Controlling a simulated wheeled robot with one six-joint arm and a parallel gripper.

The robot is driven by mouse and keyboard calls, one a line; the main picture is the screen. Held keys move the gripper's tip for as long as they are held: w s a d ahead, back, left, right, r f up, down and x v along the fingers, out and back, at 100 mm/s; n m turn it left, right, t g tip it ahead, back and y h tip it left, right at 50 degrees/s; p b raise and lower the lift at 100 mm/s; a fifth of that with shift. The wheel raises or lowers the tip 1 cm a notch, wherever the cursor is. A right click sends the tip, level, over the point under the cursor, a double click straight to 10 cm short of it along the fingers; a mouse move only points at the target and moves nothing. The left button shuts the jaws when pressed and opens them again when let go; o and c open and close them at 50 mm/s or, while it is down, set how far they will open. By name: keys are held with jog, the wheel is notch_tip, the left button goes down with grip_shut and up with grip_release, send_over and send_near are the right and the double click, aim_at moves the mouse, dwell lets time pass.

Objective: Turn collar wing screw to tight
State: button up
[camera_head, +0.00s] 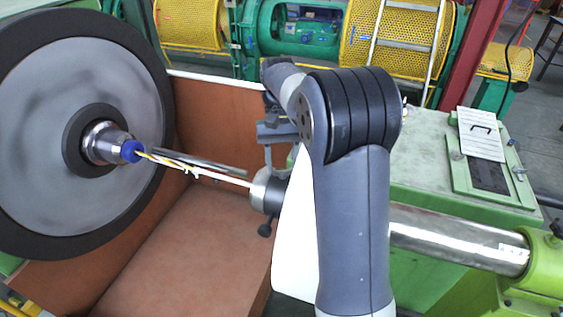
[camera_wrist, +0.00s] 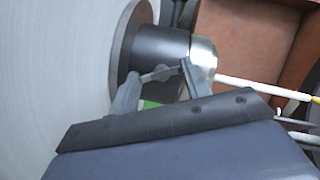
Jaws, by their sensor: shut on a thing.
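The wing screw (camera_wrist: 161,73) is a small grey bar with a rounded middle, seen against the dark collar (camera_wrist: 150,48) in the wrist view. My gripper (camera_wrist: 162,70) is shut on it, one finger at each end of the bar. The collar has a shiny metal nose, and a white strand leaves it to the right. In the head view the dark collar (camera_head: 266,191) shows just left of my arm, with the strand entering it. The wing screw cannot be made out there. How tight it is cannot be told.
A big grey disc with a black rim (camera_head: 85,130) stands at the left, with a blue nozzle (camera_head: 131,151) at its hub. Twisted strands (camera_head: 185,165) run from it to the collar. A brown trough (camera_head: 190,245) lies below. Yellow mesh guards (camera_head: 405,35) stand behind.

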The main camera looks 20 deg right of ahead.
jog(key=shift+d+m+t+y, duration=0.1)
jog(key=shift+m+t+y, duration=0.25)
jog(key=shift+m, duration=0.85)
jog(key=o, duration=1)
jog(key=shift+r, duration=0.1)
jog(key=shift+b+v, duration=0.4)
jog(key=shift+v, duration=3.3)
jog(key=shift+d, duration=0.1)
jog(key=shift+c, duration=0.2)
